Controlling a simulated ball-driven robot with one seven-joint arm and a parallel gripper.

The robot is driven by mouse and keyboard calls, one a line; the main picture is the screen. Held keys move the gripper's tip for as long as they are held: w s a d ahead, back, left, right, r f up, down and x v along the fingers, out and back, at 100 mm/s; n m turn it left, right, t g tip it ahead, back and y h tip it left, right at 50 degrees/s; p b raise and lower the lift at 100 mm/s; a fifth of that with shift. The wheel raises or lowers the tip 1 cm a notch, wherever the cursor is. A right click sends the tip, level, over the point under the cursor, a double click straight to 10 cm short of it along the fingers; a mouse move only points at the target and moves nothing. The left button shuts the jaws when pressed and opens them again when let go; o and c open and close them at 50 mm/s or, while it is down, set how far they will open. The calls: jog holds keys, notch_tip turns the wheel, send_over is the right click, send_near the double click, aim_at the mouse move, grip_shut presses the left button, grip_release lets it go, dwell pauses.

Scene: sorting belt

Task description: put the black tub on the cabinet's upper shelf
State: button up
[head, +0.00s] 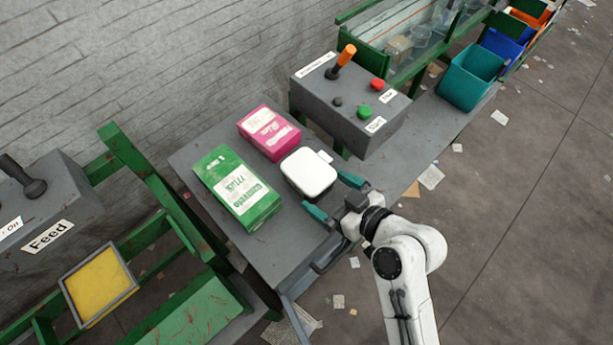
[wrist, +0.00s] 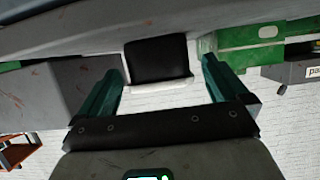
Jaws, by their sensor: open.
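The black tub with a white lid (head: 308,172) stands on a grey worktop (head: 262,247), near its right edge. In the wrist view its black side (wrist: 156,58) shows between the fingers, with the white lid along the lower edge in that picture. My gripper (head: 333,196) is open and empty, its teal fingers pointing at the tub from the right. In the wrist view the fingertips (wrist: 163,68) lie on either side of the tub; I cannot tell if either touches it. A cabinet's upper shelf cannot be made out clearly.
A green carton (head: 238,187) and a pink carton (head: 268,133) stand beside the tub. A grey control box (head: 350,105) with an orange-handled lever is behind. A dark handle (head: 331,256) shows below the worktop. A reddish shelf unit (wrist: 17,150) shows in the wrist view.

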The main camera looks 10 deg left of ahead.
aim_at(315, 181)
jog(key=shift+w+a, duration=0.3)
jog(key=shift+p+x, duration=0.55)
jog(key=shift+x, duration=1.65)
jog(key=shift+w+r, duration=0.1)
jog(key=shift+c, duration=0.5)
jog(key=c, duration=0.7)
jog(key=shift+r, duration=0.1)
